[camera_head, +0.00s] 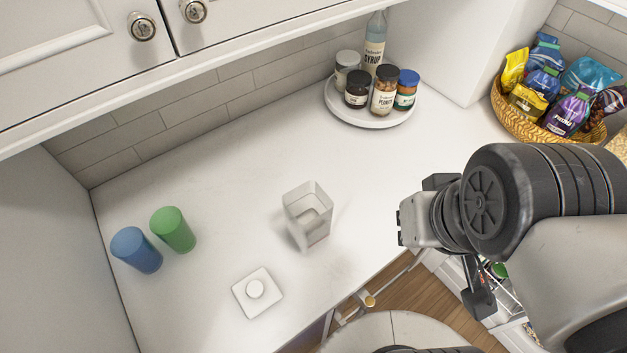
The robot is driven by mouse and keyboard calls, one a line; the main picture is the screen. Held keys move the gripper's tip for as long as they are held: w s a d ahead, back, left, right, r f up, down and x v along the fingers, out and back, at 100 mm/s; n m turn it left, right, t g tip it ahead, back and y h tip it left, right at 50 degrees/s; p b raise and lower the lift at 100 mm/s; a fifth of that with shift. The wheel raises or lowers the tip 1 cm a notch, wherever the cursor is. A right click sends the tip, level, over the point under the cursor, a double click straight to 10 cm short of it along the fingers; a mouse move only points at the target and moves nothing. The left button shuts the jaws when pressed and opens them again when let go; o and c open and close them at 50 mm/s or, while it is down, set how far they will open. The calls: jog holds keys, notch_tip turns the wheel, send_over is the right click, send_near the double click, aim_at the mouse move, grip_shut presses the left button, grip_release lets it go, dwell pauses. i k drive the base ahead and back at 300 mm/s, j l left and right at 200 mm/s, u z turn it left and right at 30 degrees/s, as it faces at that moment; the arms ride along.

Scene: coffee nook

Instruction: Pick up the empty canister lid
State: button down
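The canister lid (246,304) is a white square plate with a round knob on top. It lies flat on the white counter near the front edge, knob up. The clear square canister (308,217) stands upright behind it and to the right, open at the top and seemingly empty. My gripper (414,222) is to the right, past the counter's front edge, apart from both lid and canister. Its fingers cannot be made out clearly, so whether it is open or shut does not show.
Blue (137,250) and green (173,230) cylinders stand left of the lid. A round white tray (372,117) with jars and a bottle is at the back. A wicker basket (533,128) of snack bags is at right.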

aim_at(257, 291)
jog(key=k+u, duration=0.1)
jog(key=u, duration=0.3)
jog(key=k+j+u, duration=0.1)
jog(key=u, duration=0.3)
jog(key=k+j+u, duration=0.1)
jog(key=u, duration=0.25)
jog(key=k+l+z, duration=0.1)
jog(key=z, duration=0.35)
jog(key=i+l+u, duration=0.25)
jog(key=l+u, duration=0.25)
jog(key=j, duration=0.1)
